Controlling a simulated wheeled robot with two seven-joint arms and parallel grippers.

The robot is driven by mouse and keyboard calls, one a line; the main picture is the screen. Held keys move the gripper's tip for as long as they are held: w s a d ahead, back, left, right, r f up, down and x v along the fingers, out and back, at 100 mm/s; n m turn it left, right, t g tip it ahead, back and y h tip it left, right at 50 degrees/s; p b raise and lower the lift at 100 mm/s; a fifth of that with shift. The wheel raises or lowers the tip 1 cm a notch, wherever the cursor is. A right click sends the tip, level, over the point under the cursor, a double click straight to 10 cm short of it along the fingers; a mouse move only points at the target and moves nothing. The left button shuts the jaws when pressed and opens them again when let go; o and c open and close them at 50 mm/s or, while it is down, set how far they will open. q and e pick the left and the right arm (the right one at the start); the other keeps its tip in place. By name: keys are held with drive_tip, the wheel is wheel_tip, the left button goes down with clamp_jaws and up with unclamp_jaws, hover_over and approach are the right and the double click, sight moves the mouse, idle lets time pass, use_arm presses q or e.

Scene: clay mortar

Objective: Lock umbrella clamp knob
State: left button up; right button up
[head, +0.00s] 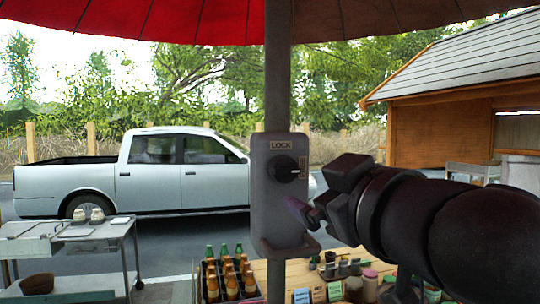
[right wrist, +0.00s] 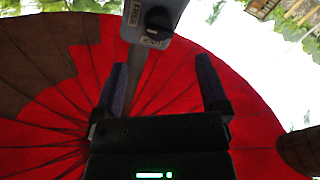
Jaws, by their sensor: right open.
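The umbrella clamp (head: 264,212) is a grey box on the dark upright pole (head: 278,85), in the middle of the head view. Its round black knob (head: 286,169) sits below a LOCK label (head: 281,145), with a light pointer mark toward the right. My right gripper (head: 314,192) is open and empty, just right of and slightly below the knob, apart from it. In the right wrist view, the two fingers (right wrist: 162,72) are spread. The clamp (right wrist: 172,8) and knob (right wrist: 158,20) show beyond them at the top. My left gripper is not in view.
The red umbrella canopy (head: 150,18) spans above. A wooden table (head: 330,272) with a crate of bottles (head: 231,276) and jars (head: 370,284) lies below the clamp. A metal cart (head: 100,235) stands left. A pickup (head: 150,180) and a hut (head: 440,120) are behind.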

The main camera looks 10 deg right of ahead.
sight(288, 171)
drive_tip(key=w, duration=0.1)
drive_tip(key=w+p, duration=0.1)
drive_tip(key=w, duration=0.1)
drive_tip(key=w+r+p, duration=0.1)
drive_tip(key=shift+w+a, duration=0.15)
drive_tip(key=shift+a, duration=0.1)
drive_tip(key=w, duration=0.1)
drive_tip(key=w+p, duration=0.1)
drive_tip(key=w, duration=0.2)
drive_tip(key=shift+w+a+f+p, duration=0.25)
drive_tip(key=shift+w+p, duration=0.1)
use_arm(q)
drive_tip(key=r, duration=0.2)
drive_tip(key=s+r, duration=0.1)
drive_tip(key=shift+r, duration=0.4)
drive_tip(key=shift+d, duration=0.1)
use_arm(e)
clamp_jaws()
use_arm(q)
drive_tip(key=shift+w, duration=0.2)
